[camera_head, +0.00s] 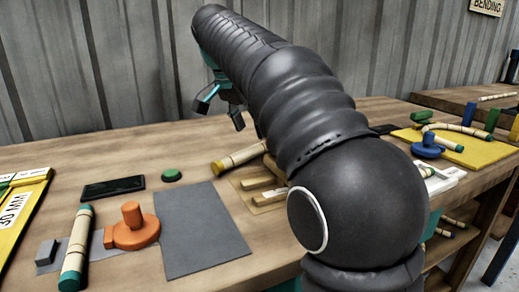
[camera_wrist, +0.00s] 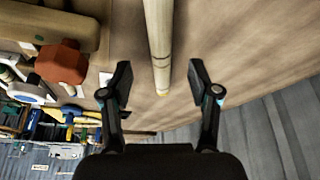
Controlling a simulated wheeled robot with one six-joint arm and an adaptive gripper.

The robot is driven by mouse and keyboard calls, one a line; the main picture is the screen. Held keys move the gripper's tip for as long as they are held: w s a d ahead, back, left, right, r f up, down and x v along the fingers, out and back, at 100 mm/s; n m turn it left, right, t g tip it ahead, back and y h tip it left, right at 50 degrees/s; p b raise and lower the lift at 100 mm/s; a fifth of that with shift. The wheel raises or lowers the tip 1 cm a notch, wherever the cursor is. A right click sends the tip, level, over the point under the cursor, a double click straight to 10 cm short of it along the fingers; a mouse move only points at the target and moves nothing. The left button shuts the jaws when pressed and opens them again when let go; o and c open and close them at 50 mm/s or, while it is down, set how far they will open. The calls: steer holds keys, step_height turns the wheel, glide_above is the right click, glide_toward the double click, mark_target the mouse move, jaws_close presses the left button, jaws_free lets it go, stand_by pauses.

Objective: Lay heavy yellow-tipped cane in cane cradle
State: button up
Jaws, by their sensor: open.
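The yellow-tipped cane (camera_head: 238,158) lies at the back of the cane cradle (camera_head: 256,207), a light board with wooden blocks. Its right part is hidden behind my arm, so I cannot tell whether it rests on the blocks. My gripper (camera_head: 222,111) is open, above and behind the cane's left end. In the wrist view my gripper's fingers (camera_wrist: 160,84) stand apart on both sides of the cane (camera_wrist: 158,45), near its yellow end. A gap shows on each side, so the cane is not gripped.
A green-tipped cane (camera_head: 77,250) lies at front left by an orange clamp (camera_head: 132,230). A grey mat (camera_head: 200,235), green button (camera_head: 171,175) and black slab (camera_head: 113,187) lie left of the cradle. At right, a yellow board (camera_head: 470,152) carries a bent cane and blue clamp (camera_head: 428,146).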

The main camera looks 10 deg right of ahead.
mark_target(257, 144)
steer(key=shift+b+x, duration=0.35)
steer(key=shift+x, duration=2.75)
steer(key=shift+r, duration=0.1)
jaws_close()
